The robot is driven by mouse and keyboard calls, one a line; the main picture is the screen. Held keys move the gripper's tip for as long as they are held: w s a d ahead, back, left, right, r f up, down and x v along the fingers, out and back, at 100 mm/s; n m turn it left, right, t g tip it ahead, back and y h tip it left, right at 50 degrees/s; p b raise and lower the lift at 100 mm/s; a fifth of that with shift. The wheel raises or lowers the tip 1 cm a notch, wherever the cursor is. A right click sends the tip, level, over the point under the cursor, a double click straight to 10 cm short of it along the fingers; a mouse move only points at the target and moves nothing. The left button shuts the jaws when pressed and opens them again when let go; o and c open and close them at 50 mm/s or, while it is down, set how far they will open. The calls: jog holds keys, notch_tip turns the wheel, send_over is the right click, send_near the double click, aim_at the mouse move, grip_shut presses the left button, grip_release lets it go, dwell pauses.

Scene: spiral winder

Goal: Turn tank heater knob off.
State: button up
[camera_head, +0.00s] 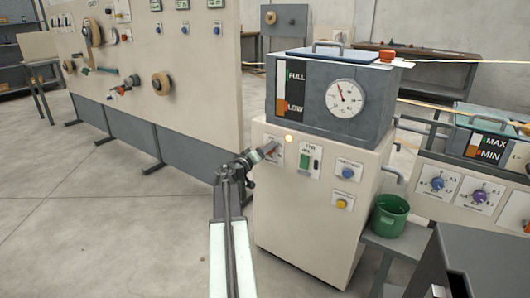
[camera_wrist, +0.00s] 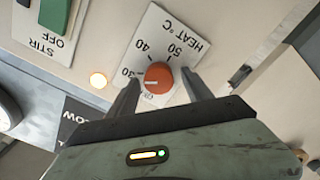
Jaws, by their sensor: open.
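The tank heater knob (camera_wrist: 158,77) is round and orange-red, on a white plate (camera_wrist: 188,30) marked HEAT °C with 30, 40 and 50. The wrist view shows it upside down. A pale line on the knob lies toward its left side, near the 30; small lettering below it is partly hidden. My gripper (camera_wrist: 160,78) is open, with one finger on each side of the knob. I cannot tell whether either finger touches it. In the head view, my gripper (camera_head: 267,151) is at the heater plate (camera_head: 277,159) on the cabinet front and hides most of the knob.
The green STIR switch (camera_head: 304,160) and a blue knob (camera_head: 347,173) are to the right. The grey tank (camera_head: 310,121) with its gauge stands above. A large panel (camera_head: 200,85) is at left; open floor lies before it.

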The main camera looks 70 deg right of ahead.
grip_shut()
jog(key=shift+a, duration=0.1)
jog(key=shift+n, duration=0.3)
jog(key=n, duration=1.1)
jog(key=shift+w+f, duration=0.1)
jog(key=shift+w, duration=0.05)
jog(key=shift+n, duration=0.4)
